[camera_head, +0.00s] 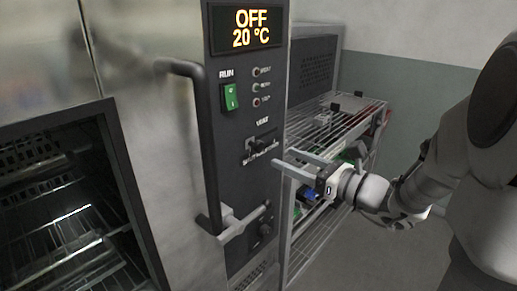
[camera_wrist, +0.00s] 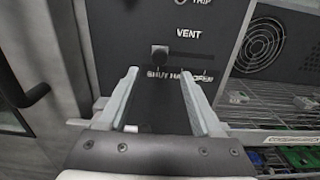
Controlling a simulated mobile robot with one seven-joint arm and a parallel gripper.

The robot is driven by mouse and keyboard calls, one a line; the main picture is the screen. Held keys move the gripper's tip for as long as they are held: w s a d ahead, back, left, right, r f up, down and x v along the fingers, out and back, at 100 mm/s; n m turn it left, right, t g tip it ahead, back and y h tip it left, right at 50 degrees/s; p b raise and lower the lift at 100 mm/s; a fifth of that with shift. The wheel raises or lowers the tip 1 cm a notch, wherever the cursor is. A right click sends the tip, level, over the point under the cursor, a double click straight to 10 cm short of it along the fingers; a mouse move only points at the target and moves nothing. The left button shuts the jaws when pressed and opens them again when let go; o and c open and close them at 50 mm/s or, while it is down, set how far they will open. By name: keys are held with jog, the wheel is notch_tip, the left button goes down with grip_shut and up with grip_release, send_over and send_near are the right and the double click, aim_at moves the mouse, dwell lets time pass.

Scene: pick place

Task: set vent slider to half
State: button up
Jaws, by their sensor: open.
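In the head view the vent slider (camera_head: 257,147) is midway down the dark control panel (camera_head: 236,175). My gripper (camera_head: 281,158) is open and empty, just in front and to the right of the slider. In the wrist view its fingertips (camera_wrist: 159,74) spread on either side of the knob, slightly below it, apparently not touching.
The display (camera_head: 251,27) reads OFF, 20 °C. A green run switch (camera_head: 230,97) and several indicator lamps lie above the slider. A black door handle (camera_head: 198,130) and a metal lever (camera_head: 243,223) stick out nearby. A wire rack (camera_head: 335,125) stands behind my gripper.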

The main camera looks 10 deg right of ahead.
aim_at(261, 148)
jog(key=b+x, duration=0.1)
jog(key=x, duration=0.8)
jog(key=shift+w+a, duration=0.15)
jog(key=shift+w, duration=0.05)
grip_shut()
dwell(1.0)
